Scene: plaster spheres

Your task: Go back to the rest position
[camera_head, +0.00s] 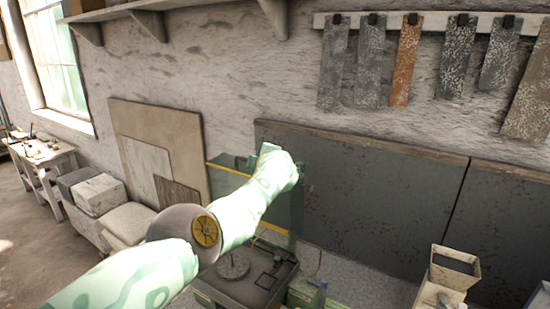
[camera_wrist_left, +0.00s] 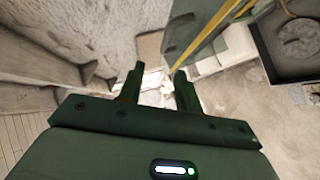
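My left arm comes in from the left in the head view and is stretched out in front of the wall. Its end lies before a green-framed machine, and I cannot clearly make out the fingers there. In the left wrist view my left gripper (camera_wrist_left: 157,80) has its two dark green fingers apart, with nothing between them. The fingers point over a pale, bright patch beyond. My right gripper is in neither view.
The machine (camera_head: 263,288) with a round plate stands below my left arm. A yellow-edged bar (camera_wrist_left: 205,45) passes close to the left gripper's right finger. Boards (camera_head: 160,140) lean on the wall, pale blocks (camera_head: 98,194) stand left, and a pale box (camera_head: 455,266) stands right.

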